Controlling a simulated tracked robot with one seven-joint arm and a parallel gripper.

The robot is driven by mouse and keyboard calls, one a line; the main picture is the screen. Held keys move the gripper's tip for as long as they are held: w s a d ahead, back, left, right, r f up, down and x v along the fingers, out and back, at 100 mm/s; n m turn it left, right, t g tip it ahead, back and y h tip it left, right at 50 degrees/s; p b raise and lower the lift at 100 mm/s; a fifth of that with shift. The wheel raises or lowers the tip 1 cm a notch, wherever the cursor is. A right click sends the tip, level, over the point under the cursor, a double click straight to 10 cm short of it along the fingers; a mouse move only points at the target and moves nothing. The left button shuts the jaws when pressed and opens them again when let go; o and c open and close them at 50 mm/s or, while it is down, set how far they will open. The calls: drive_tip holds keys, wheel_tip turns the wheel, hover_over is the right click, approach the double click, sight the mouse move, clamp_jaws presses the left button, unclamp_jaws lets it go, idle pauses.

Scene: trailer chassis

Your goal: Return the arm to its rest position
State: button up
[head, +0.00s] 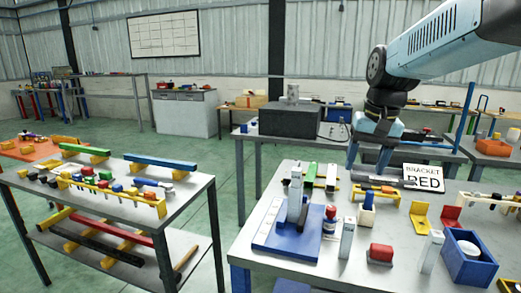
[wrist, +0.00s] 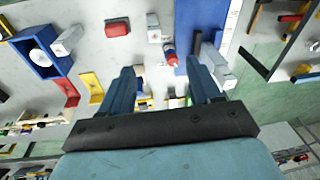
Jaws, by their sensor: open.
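My arm reaches in from the upper right of the head view, with my gripper (head: 368,165) pointing down over the back of the right-hand workbench (head: 280,262). The jaws are open, with a clear gap between the two blue fingers in the wrist view (wrist: 160,68). I see nothing held between them. The gripper appears to hang above the bench top, just left of a white sign reading "BRACKET RED" (head: 424,178). Its exact height over the small parts below cannot be told.
The bench holds a blue fixture plate (head: 275,237), a red block (head: 380,254), a blue bin (head: 470,268), a yellow bracket (head: 420,216) and a red bracket (head: 450,219). A rack with coloured bars (head: 130,210) stands left. Green floor (head: 228,170) is open between the benches.

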drive_tip(key=s+f+n+t, duration=0.2)
drive_tip(key=s+t, duration=0.2)
drive_tip(key=s, duration=0.9)
drive_tip(key=shift+a+f+h, duration=0.2)
drive_tip(key=shift+a+h, duration=0.05)
drive_tip(key=shift+h, duration=0.15)
